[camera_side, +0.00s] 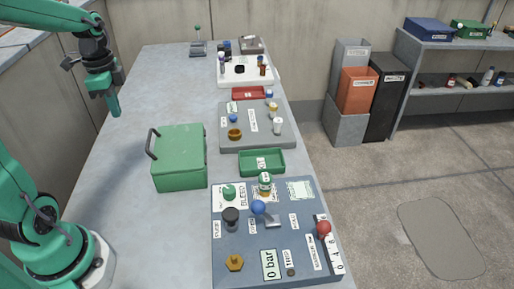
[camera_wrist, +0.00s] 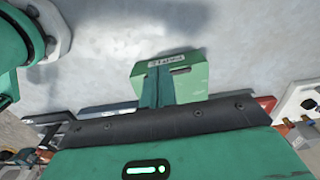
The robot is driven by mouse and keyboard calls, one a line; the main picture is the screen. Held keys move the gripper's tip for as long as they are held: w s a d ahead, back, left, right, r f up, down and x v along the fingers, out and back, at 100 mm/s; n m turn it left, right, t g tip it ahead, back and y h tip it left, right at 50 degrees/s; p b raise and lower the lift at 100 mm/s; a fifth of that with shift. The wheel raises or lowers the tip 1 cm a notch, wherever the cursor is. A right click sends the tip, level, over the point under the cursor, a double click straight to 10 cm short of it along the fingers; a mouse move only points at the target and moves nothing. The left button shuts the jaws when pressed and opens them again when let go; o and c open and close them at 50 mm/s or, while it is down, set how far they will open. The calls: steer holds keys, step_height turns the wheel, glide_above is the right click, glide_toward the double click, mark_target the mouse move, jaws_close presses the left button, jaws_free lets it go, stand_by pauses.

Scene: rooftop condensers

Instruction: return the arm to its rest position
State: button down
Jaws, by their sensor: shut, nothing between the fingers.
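My gripper (camera_side: 114,109) hangs over the far left part of the grey bench (camera_side: 172,83) in the side view, pointing down. Its fingers are shut with nothing between them, and it is clear of the bench objects. My arm reaches in from the top left corner of the side view.
A green case (camera_side: 180,160) with a dark handle stands mid-bench. A blue-grey control panel (camera_side: 245,240), green tray (camera_side: 262,162), grey board (camera_side: 257,139), red tray (camera_side: 250,93) and white board (camera_side: 258,77) line the right edge. The bench left of the case is clear.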

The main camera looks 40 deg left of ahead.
steer(key=shift+s+a, duration=0.1)
steer(key=shift+s, duration=0.05)
steer(key=s+d+r+n+t, duration=0.2)
steer(key=d+n, duration=0.2)
steer(key=d, duration=0.4)
steer(key=s+d+r+n+t, duration=0.2)
steer(key=s+d+n+t, duration=0.1)
steer(key=d, duration=0.5)
steer(key=shift+s+d+r+n+t, duration=0.2)
steer(key=shift+r+n+t, duration=0.15)
steer(key=shift+n, duration=0.45)
